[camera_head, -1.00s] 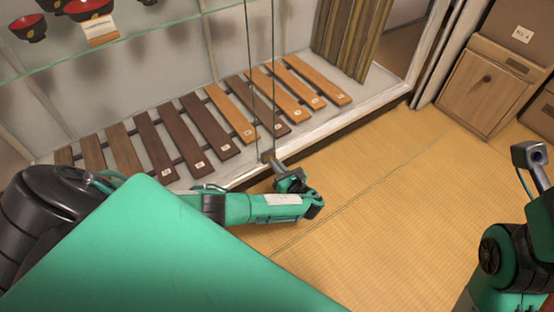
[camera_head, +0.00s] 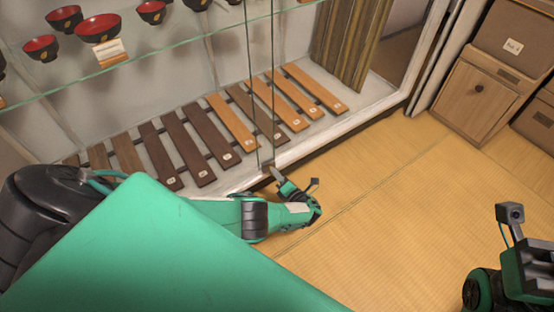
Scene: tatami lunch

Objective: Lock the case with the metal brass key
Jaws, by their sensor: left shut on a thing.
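The case is a glass-fronted display case; its pale bottom rail (camera_head: 325,132) runs along the tatami floor, and two glass panes (camera_head: 262,90) meet in the middle. My left gripper (camera_head: 275,173) is at the lower edge of the glass where the panes meet. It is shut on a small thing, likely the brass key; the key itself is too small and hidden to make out. I cannot tell whether it is in a lock. Of my right arm only the wrist part shows at the lower right; its fingers are out of view.
Wooden slats (camera_head: 232,122) with small tags lie inside the case. Black-and-red bowls (camera_head: 98,27) stand on the glass shelf above. Wooden cabinets (camera_head: 475,92) and a box (camera_head: 517,40) stand at the right. The tatami floor (camera_head: 400,190) in front is clear.

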